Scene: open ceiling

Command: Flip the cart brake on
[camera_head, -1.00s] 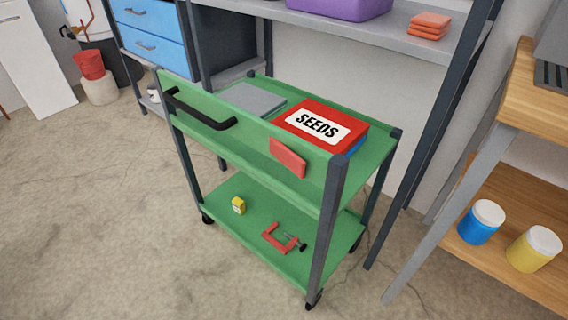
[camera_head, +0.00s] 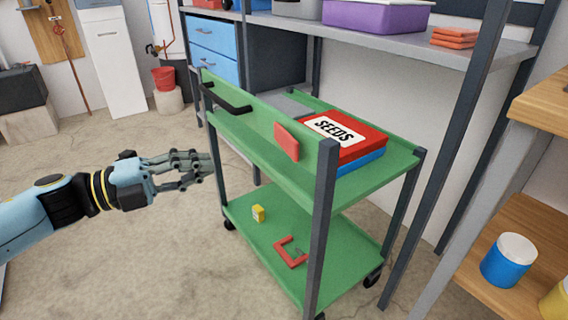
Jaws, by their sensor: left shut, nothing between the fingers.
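The green two-shelf cart (camera_head: 262,158) stands in the middle of the view, with dark posts, dark casters and a black handle (camera_head: 227,99) at its left end. A red flat paddle (camera_head: 286,141), which looks like the brake lever, sits on the cart's near upper side, tilted. My left gripper (camera_head: 207,163) is at the left of the cart, its fingers shut and empty, pointing right toward the cart's near left post. It is below the handle and well left of the red paddle. Whether it touches the post cannot be told. My right gripper is not in view.
A red SEEDS box (camera_head: 345,135) lies on the cart's top; a red clamp (camera_head: 290,254) and a small yellow box (camera_head: 258,213) lie on its lower shelf. A grey shelf unit (camera_head: 440,52) stands behind, a wooden rack (camera_head: 540,205) at right. Floor at left is open.

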